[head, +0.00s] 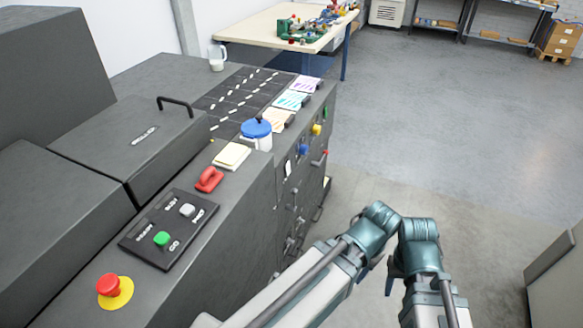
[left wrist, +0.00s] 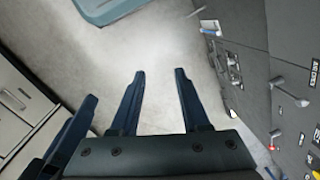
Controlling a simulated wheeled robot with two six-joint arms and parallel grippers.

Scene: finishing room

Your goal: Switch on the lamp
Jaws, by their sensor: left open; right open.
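I cannot pick out a lamp for certain in either view. A dark control panel (head: 150,247) on the grey machine carries a green button (head: 161,239) and a pale button (head: 187,210); its labels are too small to read surely. Small levers (head: 291,207) and coloured knobs are on the machine's front side. They show in the left wrist view as a grey lever (left wrist: 290,95) at the right. My left gripper (left wrist: 158,72) is open and empty, apart from the levers. My right gripper (head: 391,272) is open, low over the floor, partly hidden by its arm.
A red stop button (head: 108,285) on a yellow disc, a red handle (head: 209,180) and a blue-lidded jar (head: 257,131) are on the machine top. A cluttered table (head: 250,27) stands behind. Open floor (head: 440,120) lies to the right. A grey cabinet (head: 560,275) stands at the right edge.

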